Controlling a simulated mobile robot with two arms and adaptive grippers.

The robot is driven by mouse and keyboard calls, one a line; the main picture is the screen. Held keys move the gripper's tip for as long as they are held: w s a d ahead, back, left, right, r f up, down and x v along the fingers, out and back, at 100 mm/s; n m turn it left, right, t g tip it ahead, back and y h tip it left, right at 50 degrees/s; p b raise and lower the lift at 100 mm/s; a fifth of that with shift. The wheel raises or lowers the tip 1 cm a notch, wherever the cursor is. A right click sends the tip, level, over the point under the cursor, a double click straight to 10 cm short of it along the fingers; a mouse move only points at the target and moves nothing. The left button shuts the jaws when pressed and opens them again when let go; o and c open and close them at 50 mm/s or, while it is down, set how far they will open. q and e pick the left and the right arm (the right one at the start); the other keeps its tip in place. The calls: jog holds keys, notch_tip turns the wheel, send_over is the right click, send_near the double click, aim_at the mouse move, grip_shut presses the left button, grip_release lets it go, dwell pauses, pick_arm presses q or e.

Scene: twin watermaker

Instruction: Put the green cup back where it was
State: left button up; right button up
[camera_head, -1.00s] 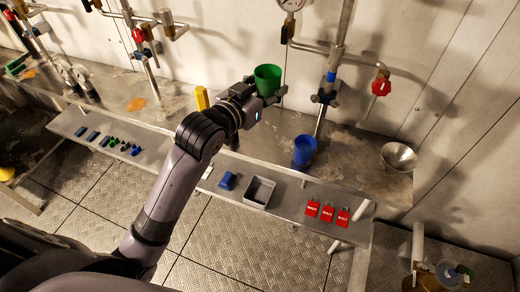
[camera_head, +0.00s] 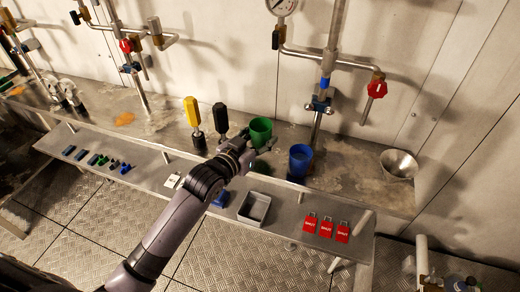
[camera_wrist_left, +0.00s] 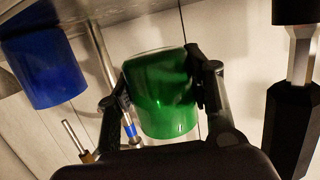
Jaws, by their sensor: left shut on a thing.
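The green cup (camera_head: 260,130) is upright above or on the metal bench, just left of the blue cup (camera_head: 300,160). I cannot tell whether its base touches the bench. My left gripper (camera_head: 261,146) is shut on the green cup, with its fingers low around the cup's sides. In the left wrist view the green cup (camera_wrist_left: 162,95) sits between the two fingers (camera_wrist_left: 163,85), and the blue cup (camera_wrist_left: 45,68) stands apart at the left. My right gripper is not in view.
A yellow-handled tool (camera_head: 193,112) and a black-handled tool (camera_head: 220,118) stand left of the green cup. A pipe with a red valve handle (camera_head: 377,89) rises behind. A metal bowl (camera_head: 398,164) is at right. A grey tray (camera_head: 254,208) and red tags (camera_head: 326,228) lie on the front shelf.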

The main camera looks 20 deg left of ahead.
pick_arm(q)
jog(key=shift+f, duration=2.25)
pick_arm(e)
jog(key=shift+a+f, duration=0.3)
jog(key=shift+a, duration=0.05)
pick_arm(q)
jog(key=o, duration=0.7)
jog(key=shift+f+b, duration=0.15)
jog(key=shift+b, duration=0.15)
jog(key=o, duration=0.4)
jog(key=shift+o, duration=0.2)
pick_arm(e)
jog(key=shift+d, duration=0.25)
pick_arm(q)
jog(key=shift+r, duration=0.25)
jog(key=v, duration=1.2)
jog(key=shift+f, duration=0.1)
